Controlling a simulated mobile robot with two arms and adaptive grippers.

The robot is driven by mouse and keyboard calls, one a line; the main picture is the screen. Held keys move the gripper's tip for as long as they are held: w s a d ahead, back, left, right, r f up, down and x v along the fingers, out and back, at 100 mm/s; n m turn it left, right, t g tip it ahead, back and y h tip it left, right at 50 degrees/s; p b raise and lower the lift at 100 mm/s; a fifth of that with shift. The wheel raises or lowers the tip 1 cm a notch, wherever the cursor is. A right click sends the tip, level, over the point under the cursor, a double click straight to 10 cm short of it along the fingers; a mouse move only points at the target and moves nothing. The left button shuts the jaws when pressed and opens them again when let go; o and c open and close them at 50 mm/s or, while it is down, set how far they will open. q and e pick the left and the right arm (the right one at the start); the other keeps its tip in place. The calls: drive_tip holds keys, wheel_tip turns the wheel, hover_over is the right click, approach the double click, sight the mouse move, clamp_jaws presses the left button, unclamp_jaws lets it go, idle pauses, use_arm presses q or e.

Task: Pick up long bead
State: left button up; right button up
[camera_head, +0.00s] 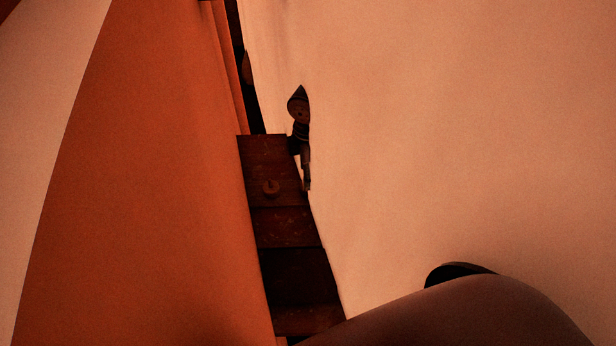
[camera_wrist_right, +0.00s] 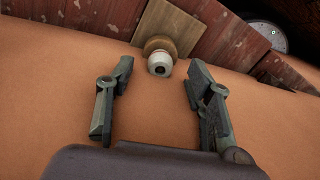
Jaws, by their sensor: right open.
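In the right wrist view, a small pale grey bead-like piece (camera_wrist_right: 160,66) with a dark hole in its end shows at the top middle. It sits against a wider tan-brown round piece (camera_wrist_right: 158,45). I cannot tell how long it is. My right gripper (camera_wrist_right: 159,64) is open, with one finger on each side of this piece in the picture and nothing held. The gap in depth is unclear. My left gripper is not in view.
Dark reddish boards (camera_head: 283,227) form a narrow strip in the head view, between large orange and cream surfaces. A dark jointed shape (camera_head: 299,108) overlaps their right edge. In the wrist view, a wooden block (camera_wrist_right: 185,27) is behind the bead, and a dark round object (camera_wrist_right: 262,35) is at upper right.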

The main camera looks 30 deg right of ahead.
drive_tip(key=shift+f, duration=1.05)
drive_tip(key=c, duration=0.9)
